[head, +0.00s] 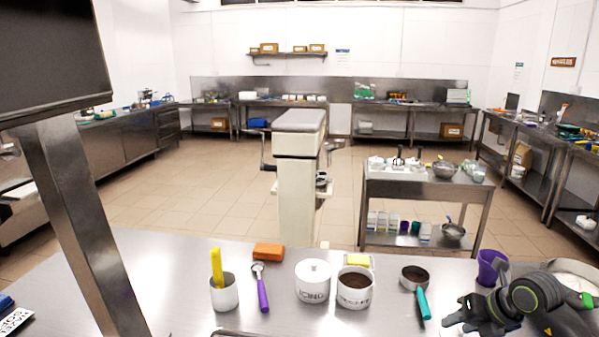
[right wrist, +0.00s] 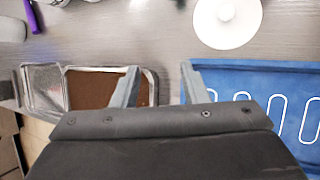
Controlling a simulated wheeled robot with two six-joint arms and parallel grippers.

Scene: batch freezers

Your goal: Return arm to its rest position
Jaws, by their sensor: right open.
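My right arm (head: 537,296) comes in at the lower right of the head view, over the right end of the steel table. Its gripper (head: 482,314) points left, low near the front edge. In the right wrist view the two fingers of the right gripper (right wrist: 160,82) stand apart, with nothing between them but the grey table top. The left finger overlaps a metal pan of brown powder (right wrist: 98,90). The right finger is beside a blue panel with white loops (right wrist: 268,85). My left gripper is not in view.
A purple cup (head: 491,267) stands behind my right gripper. A teal-handled scoop (head: 422,304), white canisters (head: 312,285) and an orange block (head: 268,252) are further left. A white round thing (right wrist: 228,22) lies ahead in the right wrist view. A steel cart (head: 425,190) stands beyond the table.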

